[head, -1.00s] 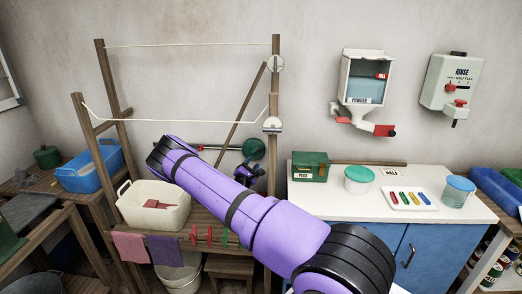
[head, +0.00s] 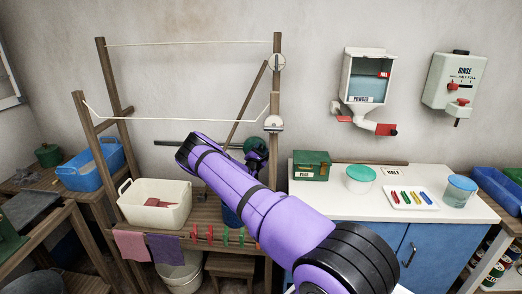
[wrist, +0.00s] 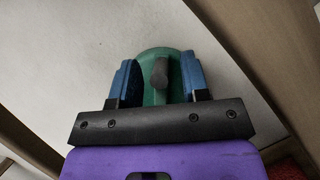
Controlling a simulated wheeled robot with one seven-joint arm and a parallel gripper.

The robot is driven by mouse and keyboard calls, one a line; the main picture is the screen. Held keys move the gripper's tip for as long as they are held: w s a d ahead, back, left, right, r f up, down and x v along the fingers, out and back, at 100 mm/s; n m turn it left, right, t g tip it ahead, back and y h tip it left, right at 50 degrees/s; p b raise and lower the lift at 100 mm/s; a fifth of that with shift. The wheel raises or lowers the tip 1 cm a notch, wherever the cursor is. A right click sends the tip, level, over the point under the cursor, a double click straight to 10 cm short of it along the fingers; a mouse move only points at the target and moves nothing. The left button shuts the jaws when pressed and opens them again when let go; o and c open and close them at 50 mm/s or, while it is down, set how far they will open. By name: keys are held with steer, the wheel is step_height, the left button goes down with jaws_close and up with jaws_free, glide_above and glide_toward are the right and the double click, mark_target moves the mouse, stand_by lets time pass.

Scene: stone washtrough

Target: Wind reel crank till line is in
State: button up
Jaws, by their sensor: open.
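The green reel (head: 250,142) is by the right post of the wooden frame, partly hidden behind my gripper (head: 257,158). In the wrist view the green reel (wrist: 153,58) shows with a dark grey crank knob (wrist: 160,72) standing out from it. My gripper (wrist: 160,78) is open, with one blue-padded finger on each side of the knob.
A cream tub (head: 153,204) stands on the wooden bench to the left, with pegs and cloths along the front rail. A white counter (head: 335,200) on the right holds a green box (head: 311,165), jars and a peg tray. A powder dispenser (head: 367,78) hangs above it.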

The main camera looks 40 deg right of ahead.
steer(key=shift+w+d, duration=0.1)
steer(key=shift+d, duration=0.15)
jaws_close()
steer(key=shift+m, duration=0.3)
